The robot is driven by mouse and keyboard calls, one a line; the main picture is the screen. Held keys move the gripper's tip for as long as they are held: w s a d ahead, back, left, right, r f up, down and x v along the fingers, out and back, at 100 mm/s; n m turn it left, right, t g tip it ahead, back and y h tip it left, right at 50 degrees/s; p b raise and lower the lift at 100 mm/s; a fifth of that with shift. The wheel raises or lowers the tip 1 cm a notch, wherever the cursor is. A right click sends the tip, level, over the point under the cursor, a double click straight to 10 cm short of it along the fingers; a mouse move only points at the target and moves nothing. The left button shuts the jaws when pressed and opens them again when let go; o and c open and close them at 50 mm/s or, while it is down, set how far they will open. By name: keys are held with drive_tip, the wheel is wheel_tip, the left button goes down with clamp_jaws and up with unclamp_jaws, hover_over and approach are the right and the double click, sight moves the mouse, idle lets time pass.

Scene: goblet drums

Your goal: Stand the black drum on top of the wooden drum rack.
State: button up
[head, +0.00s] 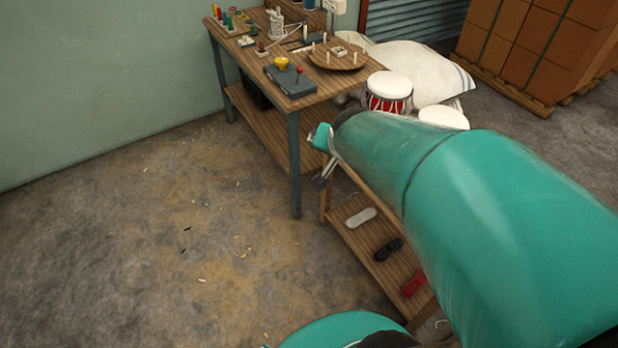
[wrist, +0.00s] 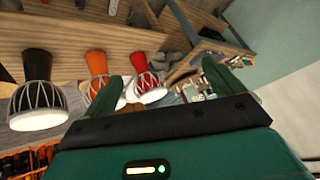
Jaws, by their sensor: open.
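In the wrist view, which looks tipped over, a drum with a black foot (wrist: 36,64) and a pale head is at the left. An orange drum (wrist: 97,66) and a red drum (wrist: 139,75) stand beside it along wooden boards (wrist: 90,32). My gripper (wrist: 161,72) is open and empty, with the red drum showing partly between its fingers; its distance is unclear. In the head view, my gripper (head: 323,155) is beyond my arm, partly hidden. A low wooden rack (head: 350,236) is below it, its top mostly covered by my arm. The black drum cannot be made out there.
A workbench (head: 325,88) with tools and small parts stands behind. A red drum with a white head (head: 388,92) and another white head (head: 443,116) are near a white sack (head: 415,65). Shoe-like objects (head: 361,217) lie on the rack's lower shelf.

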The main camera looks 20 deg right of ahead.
drive_tip(key=s+a+r+n+g+y, duration=0.1)
drive_tip(key=s+a+r+n, duration=0.2)
drive_tip(key=s+a+n, duration=0.1)
drive_tip(key=s+a+r+n+y, duration=0.1)
drive_tip(key=s+a+n, duration=0.3)
drive_tip(key=s, duration=0.5)
drive_tip(key=a+r, duration=0.1)
drive_tip(key=a, duration=0.1)
drive_tip(key=shift+a+r+n+g+y, duration=0.3)
drive_tip(key=shift+a+r+g, duration=0.05)
drive_tip(key=shift+r+g, duration=0.05)
